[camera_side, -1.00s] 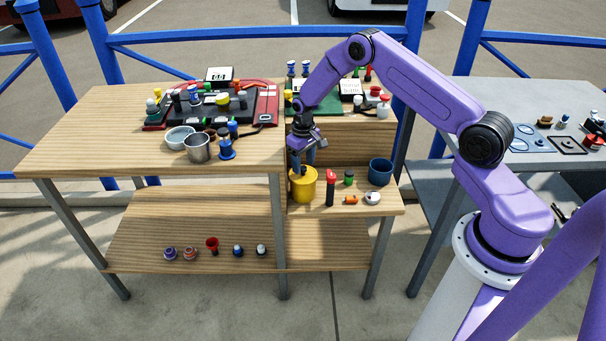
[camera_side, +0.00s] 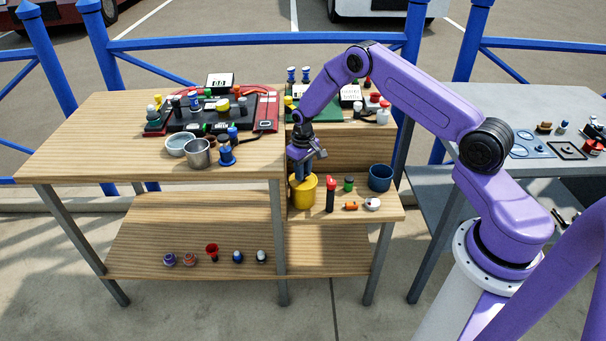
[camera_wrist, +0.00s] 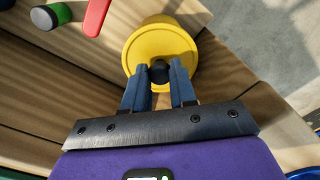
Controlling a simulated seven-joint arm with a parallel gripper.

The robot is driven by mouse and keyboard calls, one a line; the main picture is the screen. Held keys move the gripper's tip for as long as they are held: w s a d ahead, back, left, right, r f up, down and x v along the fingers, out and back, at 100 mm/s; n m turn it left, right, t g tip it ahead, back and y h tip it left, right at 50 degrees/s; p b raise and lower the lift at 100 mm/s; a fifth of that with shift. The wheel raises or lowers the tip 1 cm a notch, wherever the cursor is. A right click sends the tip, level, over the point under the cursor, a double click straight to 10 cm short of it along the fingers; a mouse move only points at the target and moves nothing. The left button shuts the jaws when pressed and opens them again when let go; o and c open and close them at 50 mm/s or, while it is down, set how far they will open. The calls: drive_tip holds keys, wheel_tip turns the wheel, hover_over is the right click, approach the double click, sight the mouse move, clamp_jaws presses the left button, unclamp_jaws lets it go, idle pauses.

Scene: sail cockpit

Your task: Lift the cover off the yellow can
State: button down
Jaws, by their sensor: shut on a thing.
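The yellow can (camera_side: 303,195) stands upright on the lower shelf at the right part of the wooden bench. Its yellow cover (camera_wrist: 172,43) shows from above in the wrist view, with a dark round knob (camera_wrist: 159,72) on it. My gripper (camera_side: 303,178) points down over the can. In the wrist view my gripper (camera_wrist: 159,70) has its two blue fingers closed on the knob from both sides. The cover appears seated on the can; I see no clear gap, though the fingers hide part of the top.
An orange item (camera_side: 351,206), a white round item (camera_side: 372,203) and a blue cup (camera_side: 380,177) are farther right. The raised bench step lies behind.

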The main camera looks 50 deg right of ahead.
drive_tip(key=shift+r, duration=0.6)
drive_tip(key=s+a+r, duration=0.2)
drive_tip(key=s+r, duration=0.9)
drive_tip(key=s, duration=0.2)
drive_tip(key=s+a+r, duration=0.5)
drive_tip(key=a, duration=0.2)
drive_tip(key=shift+s+r, duration=0.2)
drive_tip(key=shift+s, duration=0.1)
